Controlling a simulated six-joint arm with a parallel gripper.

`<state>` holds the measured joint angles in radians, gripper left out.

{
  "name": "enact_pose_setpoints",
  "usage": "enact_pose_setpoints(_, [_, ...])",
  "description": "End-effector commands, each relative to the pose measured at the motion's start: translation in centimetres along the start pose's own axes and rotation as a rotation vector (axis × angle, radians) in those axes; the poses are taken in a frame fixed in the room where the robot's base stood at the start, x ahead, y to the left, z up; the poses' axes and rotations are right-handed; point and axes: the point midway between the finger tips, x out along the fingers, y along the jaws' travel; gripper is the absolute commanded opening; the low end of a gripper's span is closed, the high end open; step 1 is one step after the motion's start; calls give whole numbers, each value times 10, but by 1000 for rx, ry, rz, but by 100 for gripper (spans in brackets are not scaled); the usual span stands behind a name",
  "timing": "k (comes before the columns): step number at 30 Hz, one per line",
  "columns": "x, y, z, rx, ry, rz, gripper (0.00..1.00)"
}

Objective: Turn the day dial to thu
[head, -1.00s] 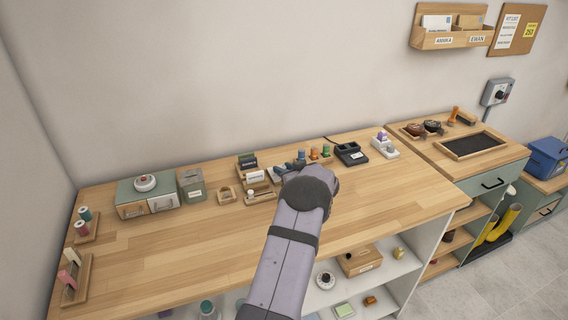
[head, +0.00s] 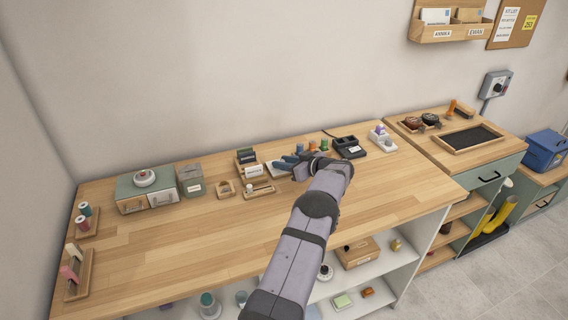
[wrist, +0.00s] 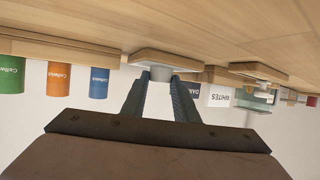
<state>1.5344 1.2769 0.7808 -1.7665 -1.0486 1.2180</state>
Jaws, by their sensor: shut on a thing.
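A small round grey knob (wrist: 161,73), which appears to be the day dial, stands on a pale plate (wrist: 150,62) in the upside-down wrist view. My gripper (wrist: 160,84) is shut on this knob, with a dark blue finger on each side. In the head view my gripper (head: 281,163) reaches low over the pale plate (head: 272,172) near the back of the wooden counter. The fingers hide the knob there. No day lettering or pointer can be read in either view.
Labelled cards (head: 252,170) stand left of the plate. Several coloured spools (head: 311,147) stand close behind and to the right. A dark stamp-like device (head: 349,148) is farther right. The counter's front left (head: 170,245) is clear.

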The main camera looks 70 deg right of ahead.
Motion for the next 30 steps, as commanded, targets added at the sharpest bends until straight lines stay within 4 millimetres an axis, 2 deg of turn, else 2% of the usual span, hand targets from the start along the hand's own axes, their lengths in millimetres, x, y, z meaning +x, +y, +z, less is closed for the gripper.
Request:
enact_pose_setpoints(1, [-1, 1, -3, -3, 3, 1, 5])
enact_pose_setpoints(2, [-1, 1, -3, -3, 3, 2, 29])
enact_pose_setpoints(4, [-1, 1, -2, -3, 3, 2, 46])
enact_pose_setpoints(17, [-5, 1, 0, -1, 0, 3, 46])
enact_pose_setpoints(23, [-22, 1, 0, -1, 0, 3, 46])
enact_pose_setpoints(30, [-54, 1, 0, -2, 2, 4, 46])
